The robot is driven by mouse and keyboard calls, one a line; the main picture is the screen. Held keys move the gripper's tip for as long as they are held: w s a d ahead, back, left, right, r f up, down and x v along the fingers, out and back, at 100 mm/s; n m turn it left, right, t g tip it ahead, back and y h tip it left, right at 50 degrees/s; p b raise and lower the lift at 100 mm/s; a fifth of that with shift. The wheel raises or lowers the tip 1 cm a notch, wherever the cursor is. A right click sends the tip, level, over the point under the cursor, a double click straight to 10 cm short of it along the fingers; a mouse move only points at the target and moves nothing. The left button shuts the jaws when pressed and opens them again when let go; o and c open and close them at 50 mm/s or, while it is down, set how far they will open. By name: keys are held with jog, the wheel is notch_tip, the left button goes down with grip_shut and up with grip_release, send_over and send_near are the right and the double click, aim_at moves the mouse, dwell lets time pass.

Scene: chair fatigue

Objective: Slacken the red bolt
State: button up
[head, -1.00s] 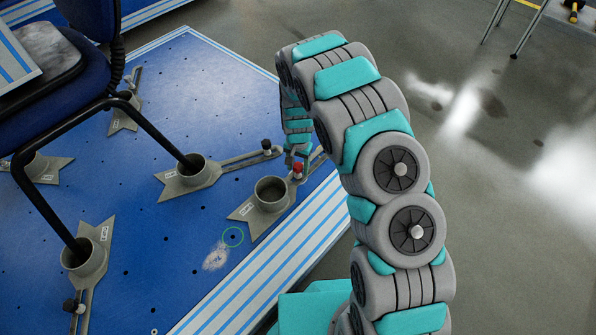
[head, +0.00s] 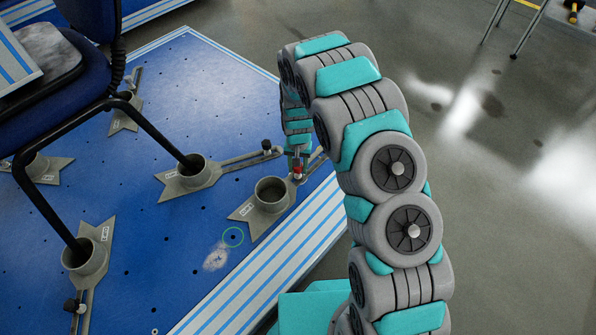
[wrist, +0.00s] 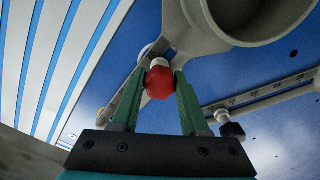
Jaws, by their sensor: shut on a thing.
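The red bolt (wrist: 159,83) sits on the slotted arm of a grey clamp with a round cup (head: 270,187). In the head view the bolt (head: 298,171) shows small, at the right end of that cup. My gripper (wrist: 158,88) has its green fingers on both sides of the red bolt head and is shut on it. In the head view my gripper (head: 298,160) comes down on the bolt from above, mostly hidden by my arm. The cup beside the bolt is empty.
A blue chair (head: 50,90) stands at the left with its black legs in other grey cups (head: 190,172). A clamp with a black bolt (wrist: 232,131) lies close to my right finger. The blue platform (head: 200,270) has a striped edge; grey floor lies beyond it.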

jog(key=shift+n, duration=0.7)
jog(key=o, duration=0.7)
